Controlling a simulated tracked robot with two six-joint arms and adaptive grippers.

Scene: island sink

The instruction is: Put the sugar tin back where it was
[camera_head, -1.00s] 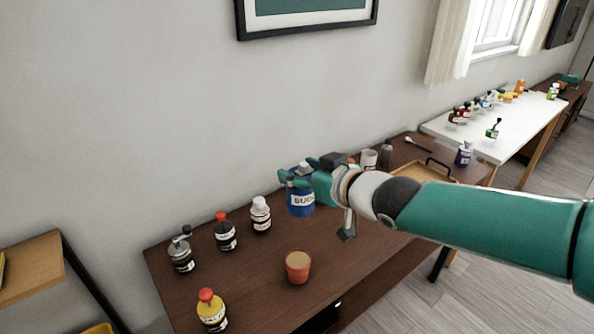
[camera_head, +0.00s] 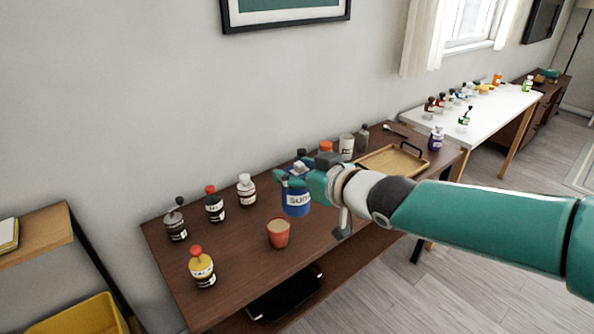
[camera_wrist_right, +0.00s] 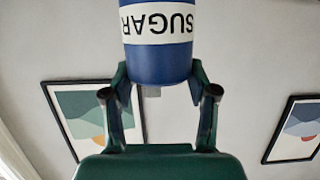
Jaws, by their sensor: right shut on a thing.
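The sugar tin (camera_head: 297,203) is blue with a white label band. In the head view it is at the middle, over the brown table (camera_head: 236,264); I cannot tell whether its base touches the table. My right gripper (camera_head: 290,182) is shut on the tin, and its arm comes in from the right. In the right wrist view the tin (camera_wrist_right: 157,62) sits between the two fingers, its SUGAR label upside down in the picture. My left gripper is not in view.
An orange cup (camera_head: 278,238) stands just left of and in front of the tin. Several bottles, including a white-topped one (camera_head: 246,190) and a yellow one (camera_head: 202,270), stand further left. A wooden tray (camera_head: 385,163) lies to the right, behind my arm.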

